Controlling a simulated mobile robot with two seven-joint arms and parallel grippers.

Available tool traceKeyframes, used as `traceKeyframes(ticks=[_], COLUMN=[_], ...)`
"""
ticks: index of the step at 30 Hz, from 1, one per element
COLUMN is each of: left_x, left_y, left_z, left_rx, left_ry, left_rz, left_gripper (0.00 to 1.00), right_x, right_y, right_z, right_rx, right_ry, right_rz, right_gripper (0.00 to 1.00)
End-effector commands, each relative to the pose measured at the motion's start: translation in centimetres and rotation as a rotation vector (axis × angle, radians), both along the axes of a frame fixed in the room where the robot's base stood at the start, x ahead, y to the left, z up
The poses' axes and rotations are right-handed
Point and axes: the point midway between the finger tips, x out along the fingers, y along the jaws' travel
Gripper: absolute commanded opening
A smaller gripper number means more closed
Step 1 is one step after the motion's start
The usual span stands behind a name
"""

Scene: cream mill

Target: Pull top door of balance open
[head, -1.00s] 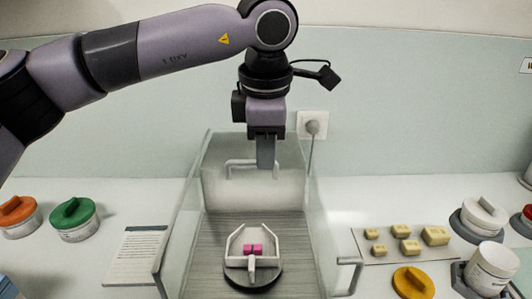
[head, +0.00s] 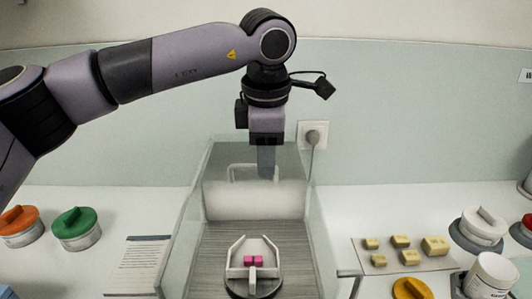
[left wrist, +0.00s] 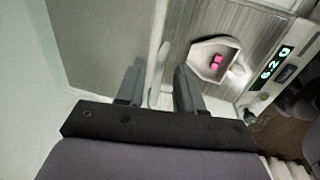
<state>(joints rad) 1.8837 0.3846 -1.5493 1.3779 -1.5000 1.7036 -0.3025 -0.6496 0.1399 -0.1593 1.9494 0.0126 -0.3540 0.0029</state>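The balance is a clear-walled box (head: 322,235) with a grey ribbed floor, standing in the middle of the head view. Its top door has a pale bar handle (head: 232,174) towards the back. My left gripper (head: 266,172) points straight down at this handle. In the left wrist view its two fingers (left wrist: 160,90) are apart, with the pale handle bar (left wrist: 155,50) showing between them. I cannot tell whether either finger touches it. A white weighing boat (head: 238,256) with pink pieces (head: 253,260) sits on the pan. My right gripper is not in view.
A socket with a plug (head: 313,135) is on the wall behind. Orange (head: 18,218) and green-lidded (head: 76,222) jars and a printed sheet (head: 138,262) lie left. Yellow blocks (head: 401,241), a yellow lid (head: 411,288) and white jars (head: 484,225) stand right.

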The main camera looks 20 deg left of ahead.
Motion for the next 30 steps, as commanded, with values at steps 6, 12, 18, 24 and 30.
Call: traceKeyframes(ticks=[6,12,18,24,30], left_x=[-0.3,-0.9,-1.3,-1.4,-1.4], left_y=[-0.1,-0.3,-0.4,-0.4,-0.4], left_z=[1.6,4.9,6.8,7.0,7.0], left_rx=[-0.002,-0.001,0.000,0.000,0.000], left_ry=[-0.003,-0.002,-0.001,0.000,0.000], left_rz=[0.001,-0.001,0.000,0.000,0.000], left_gripper=[0.36,0.36,0.36,0.36,0.36], right_x=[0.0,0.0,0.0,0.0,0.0], right_y=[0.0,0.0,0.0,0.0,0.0], right_z=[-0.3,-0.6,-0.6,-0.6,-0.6], right_rx=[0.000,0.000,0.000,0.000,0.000], right_ry=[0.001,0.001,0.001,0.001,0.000], right_rz=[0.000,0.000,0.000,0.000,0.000], right_gripper=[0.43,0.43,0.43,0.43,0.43])
